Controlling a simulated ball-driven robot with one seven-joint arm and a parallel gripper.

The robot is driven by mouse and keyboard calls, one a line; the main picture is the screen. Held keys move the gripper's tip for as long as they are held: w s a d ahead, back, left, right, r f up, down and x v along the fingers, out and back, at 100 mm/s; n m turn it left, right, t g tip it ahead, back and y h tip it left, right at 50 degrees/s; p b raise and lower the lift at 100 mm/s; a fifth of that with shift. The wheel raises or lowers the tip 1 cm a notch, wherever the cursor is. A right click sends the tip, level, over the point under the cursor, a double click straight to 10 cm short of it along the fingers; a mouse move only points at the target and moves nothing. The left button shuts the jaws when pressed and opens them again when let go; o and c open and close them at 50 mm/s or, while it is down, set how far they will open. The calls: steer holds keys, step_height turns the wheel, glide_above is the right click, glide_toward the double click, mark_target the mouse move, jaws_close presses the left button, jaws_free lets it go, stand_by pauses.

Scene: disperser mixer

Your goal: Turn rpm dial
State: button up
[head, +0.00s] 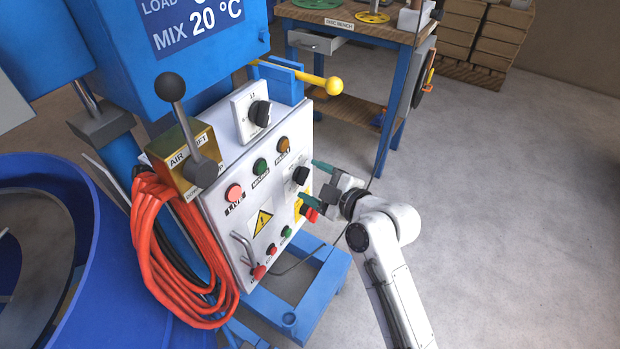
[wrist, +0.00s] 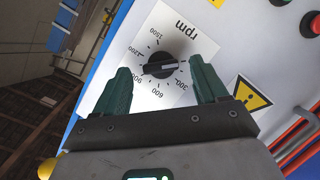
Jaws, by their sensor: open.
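The rpm dial is a black knob (wrist: 160,66) on a white square plate with a printed number scale. It appears upside down in the wrist view, its bar lying nearly level, with one end near the 900 mark. In the head view the dial (head: 300,175) sits on the right part of the white control panel (head: 222,208). My gripper (head: 308,181) is open in front of it, green fingers pointing at the panel. In the wrist view my gripper (wrist: 160,68) has one finger on each side of the knob; contact cannot be told.
A red knob (head: 309,213) is just below my gripper. A yellow-tipped lever (head: 333,85) juts out above. Orange cable (head: 170,245) hangs at the left. Floor (head: 500,200) to the right is clear.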

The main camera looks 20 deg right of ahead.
steer(key=shift+x, duration=1)
steer(key=c, duration=1.1)
steer(key=shift+o, duration=0.2)
